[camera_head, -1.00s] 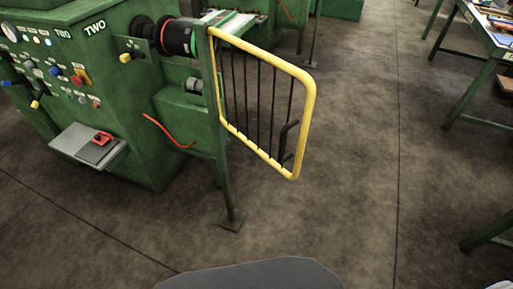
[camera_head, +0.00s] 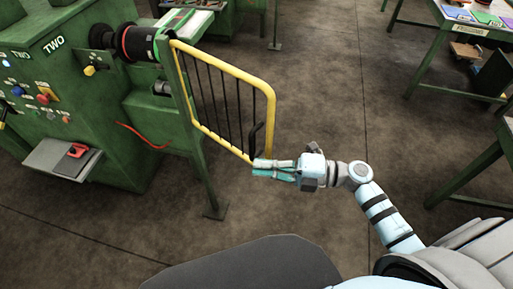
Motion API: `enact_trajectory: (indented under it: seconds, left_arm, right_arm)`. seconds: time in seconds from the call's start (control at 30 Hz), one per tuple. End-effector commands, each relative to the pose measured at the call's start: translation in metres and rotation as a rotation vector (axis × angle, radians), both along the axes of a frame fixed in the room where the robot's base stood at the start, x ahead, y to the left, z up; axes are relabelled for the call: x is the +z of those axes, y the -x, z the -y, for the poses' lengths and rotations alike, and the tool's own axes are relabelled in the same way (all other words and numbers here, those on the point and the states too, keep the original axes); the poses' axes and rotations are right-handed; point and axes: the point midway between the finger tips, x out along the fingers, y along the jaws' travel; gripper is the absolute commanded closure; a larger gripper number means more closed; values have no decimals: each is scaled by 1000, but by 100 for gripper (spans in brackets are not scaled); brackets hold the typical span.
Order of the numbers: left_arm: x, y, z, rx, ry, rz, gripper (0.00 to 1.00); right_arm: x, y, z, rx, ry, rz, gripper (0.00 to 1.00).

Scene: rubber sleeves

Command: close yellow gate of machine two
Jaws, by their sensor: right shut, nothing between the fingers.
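The yellow gate (camera_head: 268,110) of machine two (camera_head: 92,140) has a yellow frame with black bars and a black handle near its free lower corner. It hangs from a green post (camera_head: 192,135) and stands swung out from the machine, open. My right gripper (camera_head: 258,168) is shut and empty at the gate's lower free corner, just below the handle. I cannot tell whether its fingers touch the frame. My left gripper is not in view.
A black roller (camera_head: 138,42) sits on the machine behind the gate. A grey shelf with a red item (camera_head: 77,151) juts from the machine's front. Green tables (camera_head: 440,40) stand at the right. The floor (camera_head: 330,110) right of the gate is clear.

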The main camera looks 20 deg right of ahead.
Motion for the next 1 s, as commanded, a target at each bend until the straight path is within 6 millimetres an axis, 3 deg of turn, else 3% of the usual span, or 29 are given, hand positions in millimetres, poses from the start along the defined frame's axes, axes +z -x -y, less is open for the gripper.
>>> enact_trajectory:
  seconds: [0.17,0.43,0.83,1.0]
  left_arm:
    - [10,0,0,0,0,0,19]
    - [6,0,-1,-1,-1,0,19]
    - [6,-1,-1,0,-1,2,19]
    - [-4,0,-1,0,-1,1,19]
  right_arm:
    - [4,-18,-35,-1,-7,0,100]
    - [0,-42,-6,-2,-1,-3,100]
    - [0,-44,-3,-1,-2,-2,100]
    - [-3,-48,-1,8,-2,-1,100]
